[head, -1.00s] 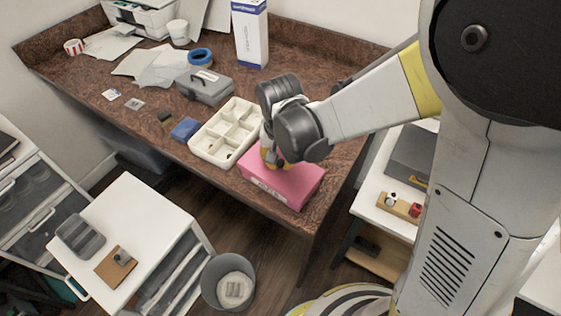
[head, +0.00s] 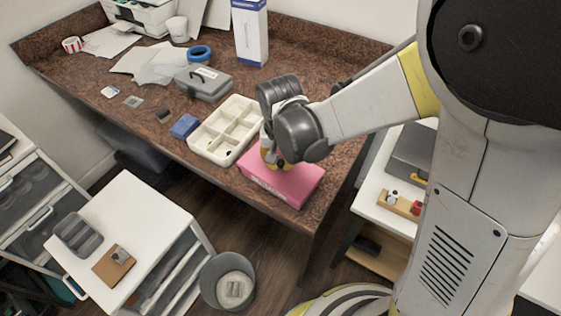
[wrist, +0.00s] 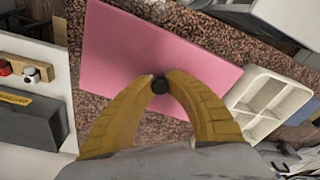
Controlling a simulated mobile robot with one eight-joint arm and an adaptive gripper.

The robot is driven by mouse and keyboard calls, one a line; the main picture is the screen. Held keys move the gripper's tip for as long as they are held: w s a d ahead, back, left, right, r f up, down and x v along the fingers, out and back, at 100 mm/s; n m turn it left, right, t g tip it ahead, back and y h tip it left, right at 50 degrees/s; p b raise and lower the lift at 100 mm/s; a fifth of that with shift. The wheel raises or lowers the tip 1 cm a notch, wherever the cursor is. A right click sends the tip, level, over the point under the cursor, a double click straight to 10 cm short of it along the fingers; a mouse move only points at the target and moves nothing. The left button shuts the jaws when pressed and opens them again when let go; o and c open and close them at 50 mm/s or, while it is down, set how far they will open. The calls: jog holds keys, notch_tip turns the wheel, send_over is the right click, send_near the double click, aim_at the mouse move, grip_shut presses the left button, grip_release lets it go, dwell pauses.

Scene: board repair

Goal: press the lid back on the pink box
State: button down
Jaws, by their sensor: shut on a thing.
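The pink box (head: 284,182) stands at the table's front right corner with its pink lid (wrist: 150,50) on top. The lid looks flat in the wrist view, and I cannot tell whether it is fully seated on every side. My gripper (head: 278,163) is above the lid's left part in the head view. In the wrist view its yellow fingers (wrist: 160,84) come together on a small black knob (wrist: 160,86) on the lid. The fingers are shut on this knob. My wrist hides part of the lid's far side in the head view.
A cream compartment tray (head: 226,131) stands just left of the box. A tall blue-white carton (head: 251,35) stands at the back. The table edge is close in front of the box.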

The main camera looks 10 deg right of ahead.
jog(key=shift+f, duration=0.2)
jog(key=c, duration=0.8)
grip_release()
jog(key=shift+c, duration=0.2)
jog(key=shift+r, duration=0.1)
jog(key=shift+r+p, duration=2.55)
jog(key=shift+r, duration=0.95)
jog(key=shift+d, duration=0.1)
jog(key=s+d+r+n+t+b, duration=0.1)
jog(key=s+d+r+t+b, duration=0.3)
jog(key=s+d+r, duration=0.5)
jog(key=s+d+t, duration=0.1)
jog(key=d, duration=0.3)
jog(key=shift+s+d+r+n+t+b, duration=0.15)
jog(key=shift+s+n+t+b, duration=0.15)
jog(key=shift+s+b, duration=0.1)
